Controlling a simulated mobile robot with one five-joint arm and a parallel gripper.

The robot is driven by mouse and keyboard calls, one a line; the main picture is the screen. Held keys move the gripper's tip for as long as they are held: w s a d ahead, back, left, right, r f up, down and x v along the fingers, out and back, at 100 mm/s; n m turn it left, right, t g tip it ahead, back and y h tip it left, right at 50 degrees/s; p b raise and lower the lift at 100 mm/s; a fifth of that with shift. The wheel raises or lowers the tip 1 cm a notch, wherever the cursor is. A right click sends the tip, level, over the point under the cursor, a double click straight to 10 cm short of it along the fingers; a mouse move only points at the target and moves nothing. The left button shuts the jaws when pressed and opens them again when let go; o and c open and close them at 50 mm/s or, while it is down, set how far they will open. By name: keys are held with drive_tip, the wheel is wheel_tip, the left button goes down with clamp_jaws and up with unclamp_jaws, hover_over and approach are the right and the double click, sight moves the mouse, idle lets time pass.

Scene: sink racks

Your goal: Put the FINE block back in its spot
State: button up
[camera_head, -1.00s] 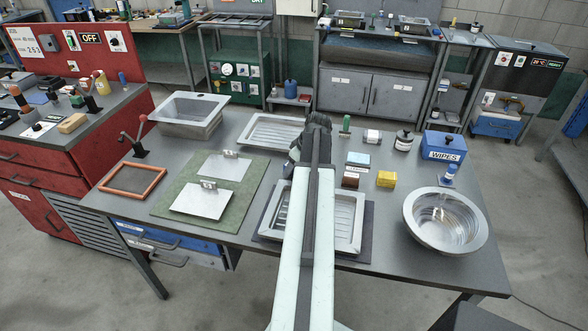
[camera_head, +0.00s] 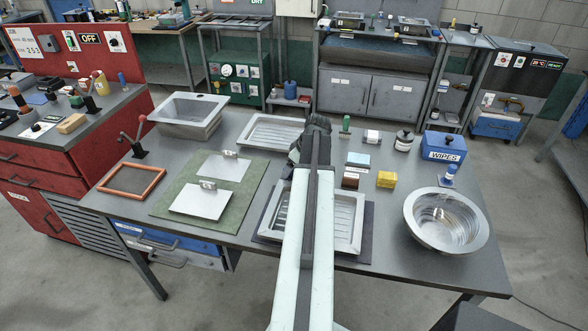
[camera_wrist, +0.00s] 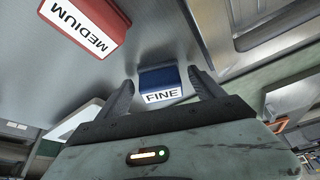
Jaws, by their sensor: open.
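In the wrist view, the FINE block (camera_wrist: 160,83) is blue with a white label and sits on the grey metal surface. My gripper (camera_wrist: 161,77) is open, with one dark finger on each side of this block. Whether the fingers touch it cannot be told. A reddish MEDIUM block (camera_wrist: 88,20) lies at the upper left, its lettering upside down. In the head view, my gripper (camera_head: 314,126) is a dark shape over the bench's back middle, its fingers unclear. I cannot single out the FINE block there; my arm covers part of the bench.
Right of my arm stand a light blue block (camera_head: 358,158), a brown block (camera_head: 350,181) and a yellow block (camera_head: 386,179). A metal tray (camera_head: 357,235) lies under my arm. A round bowl (camera_head: 411,213) and blue WIPES box (camera_head: 444,146) stand further right.

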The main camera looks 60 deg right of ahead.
drive_tip(key=p+v, duration=1.1)
drive_tip(key=v, duration=0.1)
drive_tip(key=shift+r, duration=0.4)
drive_tip(key=w+a+f+g+y, duration=0.1)
drive_tip(key=w+a, duration=0.9)
drive_tip(key=a, duration=0.3)
drive_tip(key=w+a+g+y, duration=0.1)
drive_tip(key=w+a+g, duration=0.1)
drive_tip(key=w+a, duration=0.95)
drive_tip(key=a+n+g+h, duration=0.1)
drive_tip(key=a, duration=3.2)
drive_tip(key=shift+s+a+f+g+h, duration=0.25)
drive_tip(key=shift+a+f+g+h, duration=0.1)
drive_tip(key=shift+f, duration=0.1)
